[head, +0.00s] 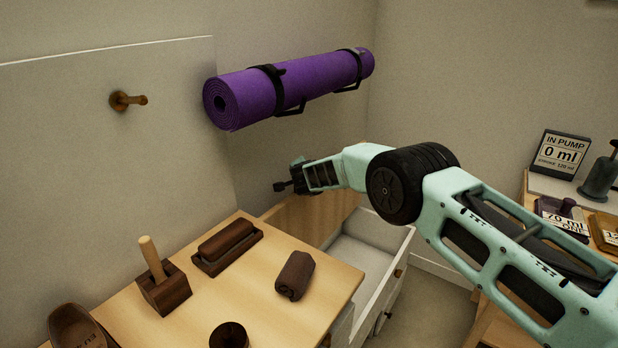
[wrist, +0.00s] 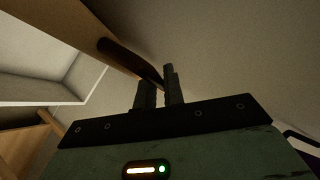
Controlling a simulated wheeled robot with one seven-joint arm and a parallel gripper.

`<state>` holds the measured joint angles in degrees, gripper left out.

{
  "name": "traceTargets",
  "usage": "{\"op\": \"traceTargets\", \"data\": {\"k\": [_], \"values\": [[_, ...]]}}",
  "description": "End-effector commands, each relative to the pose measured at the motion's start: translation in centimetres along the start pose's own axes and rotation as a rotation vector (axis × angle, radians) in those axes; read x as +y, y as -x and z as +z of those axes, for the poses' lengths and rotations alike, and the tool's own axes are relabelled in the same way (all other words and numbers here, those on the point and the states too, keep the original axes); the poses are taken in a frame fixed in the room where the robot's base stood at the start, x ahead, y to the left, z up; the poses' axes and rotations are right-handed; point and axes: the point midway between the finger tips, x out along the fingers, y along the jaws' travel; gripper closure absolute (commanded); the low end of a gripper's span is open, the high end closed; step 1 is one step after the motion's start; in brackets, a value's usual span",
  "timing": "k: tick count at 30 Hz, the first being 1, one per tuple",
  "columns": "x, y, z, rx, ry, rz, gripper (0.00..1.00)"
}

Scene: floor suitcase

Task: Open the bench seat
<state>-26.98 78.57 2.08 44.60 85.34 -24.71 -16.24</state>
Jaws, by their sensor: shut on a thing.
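The bench seat is a white box (head: 397,286) with a wooden lid (head: 312,214). The lid stands steeply raised at the back of the box in the head view, and the pale, empty-looking inside shows. In the wrist view the lid (wrist: 70,22) runs along the upper left, with the box (wrist: 62,90) below it. My gripper (head: 281,187) is at the lid's upper edge. In the wrist view my gripper (wrist: 158,86) is shut on a dark brown handle (wrist: 122,55) on the lid. The handle is hidden behind my gripper in the head view.
A wooden table (head: 225,300) with several dark wooden objects stands in front and left of the bench. A purple rolled mat (head: 295,85) hangs on the wall above my gripper. A peg (head: 128,100) juts from the left wall. A desk with signs (head: 560,155) stands right.

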Motion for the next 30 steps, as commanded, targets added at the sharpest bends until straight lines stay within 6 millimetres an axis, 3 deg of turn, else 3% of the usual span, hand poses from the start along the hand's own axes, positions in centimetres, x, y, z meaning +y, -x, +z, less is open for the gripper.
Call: {"op": "traceTargets", "data": {"k": [19,22,30], "values": [[-0.34,-0.67,-0.26,0.004,0.000,0.001,1.00],[-0.34,-0.66,-0.25,0.004,0.000,0.001,0.69],[-0.16,-0.69,-0.09,0.001,0.001,0.003,0.69]]}}
